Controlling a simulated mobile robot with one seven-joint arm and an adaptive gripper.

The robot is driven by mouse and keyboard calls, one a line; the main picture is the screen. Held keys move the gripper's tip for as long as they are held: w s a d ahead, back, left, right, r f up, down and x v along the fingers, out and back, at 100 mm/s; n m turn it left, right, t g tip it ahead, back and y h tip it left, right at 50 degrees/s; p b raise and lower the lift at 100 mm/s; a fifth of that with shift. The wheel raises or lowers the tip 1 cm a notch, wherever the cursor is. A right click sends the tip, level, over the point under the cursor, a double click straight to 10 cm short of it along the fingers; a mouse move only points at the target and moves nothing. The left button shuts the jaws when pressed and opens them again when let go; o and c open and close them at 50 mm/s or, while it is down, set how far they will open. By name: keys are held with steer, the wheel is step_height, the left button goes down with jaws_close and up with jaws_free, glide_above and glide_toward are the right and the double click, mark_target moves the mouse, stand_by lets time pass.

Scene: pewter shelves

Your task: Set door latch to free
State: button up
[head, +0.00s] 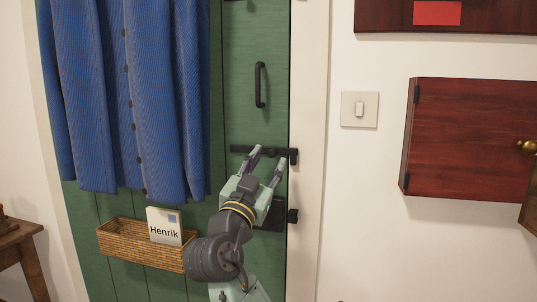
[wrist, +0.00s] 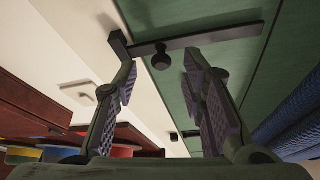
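The green door (head: 250,120) carries a black latch bar (head: 238,149) lying level across its right edge. The bar's right end meets a black bracket (head: 294,156) by the white frame. In the wrist view the latch bar (wrist: 225,36) reaches the bracket (wrist: 118,44) at left, and a round black knob (wrist: 160,60) stands out below the bar. My gripper (head: 268,157) is open just in front of the latch. In the wrist view the gripper (wrist: 160,64) has the knob between its fingertips, with gaps on both sides and no visible contact.
A black handle (head: 260,85) is above the latch, and a lock box (head: 273,214) is partly hidden below. A blue coat (head: 135,90) and a wicker basket (head: 135,240) with a "Henrik" card (head: 164,226) are at left. A light switch (head: 359,109) and red cabinet (head: 470,140) are at right.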

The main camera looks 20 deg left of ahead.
steer(key=shift+x, duration=1.05)
steer(key=shift+a, duration=0.1)
steer(key=shift+c, duration=0.2)
jaws_close()
